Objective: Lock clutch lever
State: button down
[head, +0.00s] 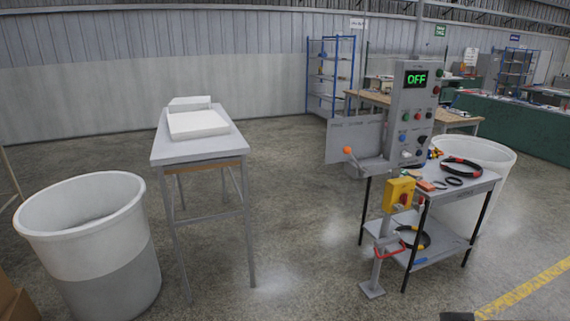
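A grey control cabinet (398,125) with a green "OFF" display (416,79) stands at the right in the head view. A lever with an orange ball knob (348,150) sticks out to the left of the cabinet's lower part. Below it, a yellow box with a red button (398,194) sits on a grey post, with a red handle (390,251) lower down. No readable label shows which one is the clutch lever, and its lock state cannot be told. My gripper is not in view.
A tool table (453,207) with pliers and other tools stands beside the cabinet. A grey table (199,147) with white blocks stands left of centre. White bins stand at the far left (89,240) and behind the tool table. The floor between the two tables is clear.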

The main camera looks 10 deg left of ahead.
aim_at(347, 150)
jog(key=i+z, duration=0.25)
jog(key=i, duration=0.7)
